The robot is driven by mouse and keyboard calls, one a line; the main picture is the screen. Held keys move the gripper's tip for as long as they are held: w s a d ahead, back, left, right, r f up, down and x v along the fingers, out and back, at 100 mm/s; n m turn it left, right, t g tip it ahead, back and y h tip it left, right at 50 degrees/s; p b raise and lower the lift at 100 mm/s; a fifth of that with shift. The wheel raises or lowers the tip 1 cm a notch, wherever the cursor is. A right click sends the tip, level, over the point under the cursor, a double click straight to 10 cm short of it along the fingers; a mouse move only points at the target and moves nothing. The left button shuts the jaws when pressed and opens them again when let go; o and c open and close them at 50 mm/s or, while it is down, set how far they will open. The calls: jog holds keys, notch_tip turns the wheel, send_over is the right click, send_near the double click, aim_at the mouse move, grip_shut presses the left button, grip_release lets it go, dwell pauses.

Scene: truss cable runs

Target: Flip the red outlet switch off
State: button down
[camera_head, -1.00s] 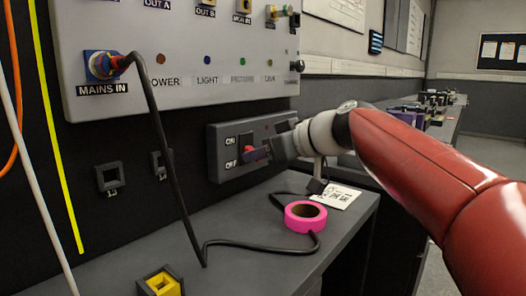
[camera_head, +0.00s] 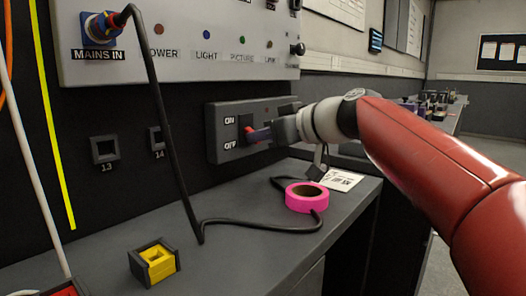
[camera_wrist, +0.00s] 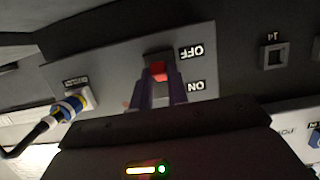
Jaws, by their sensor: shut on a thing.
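The outlet box (camera_head: 222,120) is a grey wall unit with ON above OFF at its left end. Its red switch (camera_head: 249,129) sits in a dark recess beside these labels. My gripper (camera_head: 259,134) reaches it from the right, with its fingers at the switch. In the wrist view the red switch (camera_wrist: 159,71) shows between the two purple fingertips of my gripper (camera_wrist: 160,88), which are closed on it. The OFF label is on the far side there and ON is nearer. The fingers partly cover the switch, so its exact tilt is hard to tell.
A blue-and-yellow plug (camera_wrist: 70,106) with a black cable sits in the box beside the switch. A pink tape roll (camera_head: 306,197) and a yellow-and-black block (camera_head: 155,263) lie on the grey bench (camera_head: 235,268). A black cable (camera_head: 166,120) hangs from MAINS IN.

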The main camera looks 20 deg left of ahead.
jog(key=shift+f+y+b, duration=0.3)
jog(key=shift+f+b, duration=0.05)
jog(key=shift+b, duration=0.45)
jog(key=shift+r, duration=0.2)
jog(key=c, duration=1.4)
grip_release()
jog(key=shift+o, duration=0.2)
jog(key=b+v, duration=0.1)
jog(key=v, duration=0.6)
jog(key=shift+s+d, duration=0.15)
jog(key=shift+d, duration=0.25)
